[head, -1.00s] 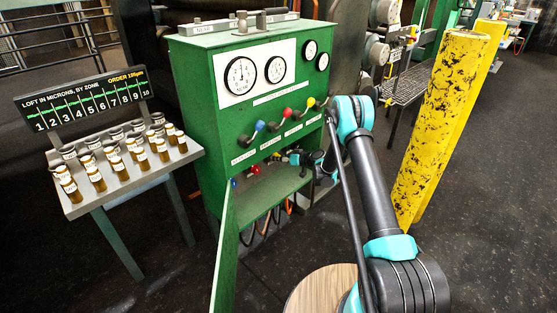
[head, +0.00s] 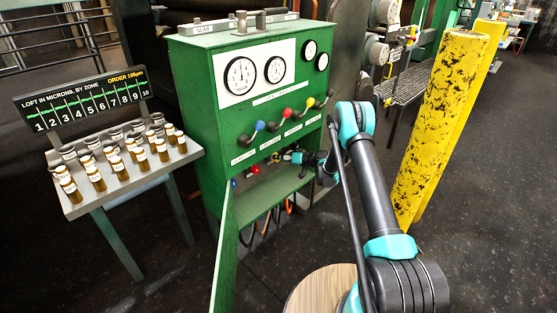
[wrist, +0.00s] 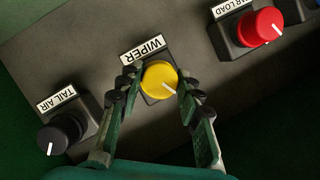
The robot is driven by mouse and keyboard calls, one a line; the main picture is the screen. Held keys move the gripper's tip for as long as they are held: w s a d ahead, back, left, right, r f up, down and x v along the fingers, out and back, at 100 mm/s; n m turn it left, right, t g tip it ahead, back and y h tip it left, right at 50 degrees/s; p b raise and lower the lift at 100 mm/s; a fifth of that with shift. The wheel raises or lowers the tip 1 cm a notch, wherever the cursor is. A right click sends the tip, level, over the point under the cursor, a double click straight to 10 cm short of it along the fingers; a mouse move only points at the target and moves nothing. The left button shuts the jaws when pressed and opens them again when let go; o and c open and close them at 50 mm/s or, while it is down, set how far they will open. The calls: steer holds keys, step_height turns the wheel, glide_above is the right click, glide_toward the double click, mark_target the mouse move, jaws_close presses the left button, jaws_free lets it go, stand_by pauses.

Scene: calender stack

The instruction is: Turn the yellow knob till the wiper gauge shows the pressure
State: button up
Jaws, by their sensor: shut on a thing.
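The yellow knob (wrist: 158,76) sits on a dark base under a label reading WIPER in the wrist view. Its white mark points to the lower right. My gripper (wrist: 155,82) is shut on the knob, one finger on each side. In the head view my gripper (head: 290,157) reaches into the open lower bay of the green cabinet (head: 215,125). Two large gauges, a left one (head: 240,76) and a right one (head: 275,69), and two small ones, an upper (head: 310,50) and a lower (head: 322,61), are on the cabinet front. I cannot read which is the wiper gauge or its pressure.
A red knob (wrist: 260,27) is at upper right and a black TAIL AIR knob (wrist: 62,134) at lower left. Levers with coloured balls stick out above the bay. The open cabinet door (head: 224,255) stands at its left. A yellow post (head: 445,125) stands to the right.

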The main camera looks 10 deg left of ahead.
steer(key=o, duration=1.2)
steer(key=shift+c, duration=0.2)
steer(key=shift+d, duration=0.1)
steer(key=v, duration=1.2)
